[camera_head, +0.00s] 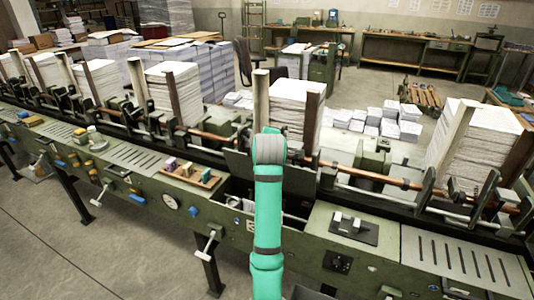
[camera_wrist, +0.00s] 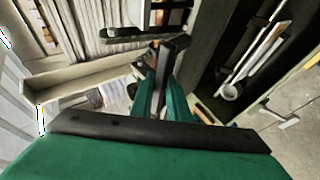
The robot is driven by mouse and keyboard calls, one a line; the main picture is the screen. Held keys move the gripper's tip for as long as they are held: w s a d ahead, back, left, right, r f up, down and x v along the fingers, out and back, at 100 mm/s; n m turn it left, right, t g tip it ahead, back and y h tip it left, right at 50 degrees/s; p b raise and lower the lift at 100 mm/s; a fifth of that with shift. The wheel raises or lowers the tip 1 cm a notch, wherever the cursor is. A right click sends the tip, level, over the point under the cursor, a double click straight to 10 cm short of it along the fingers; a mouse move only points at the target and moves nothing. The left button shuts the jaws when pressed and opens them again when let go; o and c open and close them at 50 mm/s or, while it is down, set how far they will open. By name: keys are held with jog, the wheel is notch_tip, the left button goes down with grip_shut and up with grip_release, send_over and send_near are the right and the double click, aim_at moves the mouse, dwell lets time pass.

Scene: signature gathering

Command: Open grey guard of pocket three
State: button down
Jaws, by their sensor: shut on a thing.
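A grey guard panel (camera_head: 238,164) stands tilted up at the back of a dark opening (camera_head: 236,190) in the green machine's top, below the middle paper stack (camera_head: 297,105). My teal arm crosses in front of the panel and hides part of it, and my gripper is hidden in the head view. In the wrist view my gripper (camera_wrist: 162,88) is shut on a narrow dark grey bar (camera_wrist: 172,52), which looks like part of the guard. The dark opening lies to the right of the fingers there.
More paper stacks (camera_head: 172,88) stand in pockets along the machine, with a copper-coloured rod (camera_head: 370,176) running beneath them. A wooden tray (camera_head: 190,172) with small blocks lies left of the opening. A green cover with a black plate (camera_head: 352,229) lies to its right.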

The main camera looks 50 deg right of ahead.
jog(key=c, duration=1.8)
grip_release()
jog(key=shift+f, duration=0.1)
jog(key=shift+a, duration=0.15)
jog(key=v, duration=1.1)
jog(key=shift+s, duration=0.1)
jog(key=shift+c, duration=0.6)
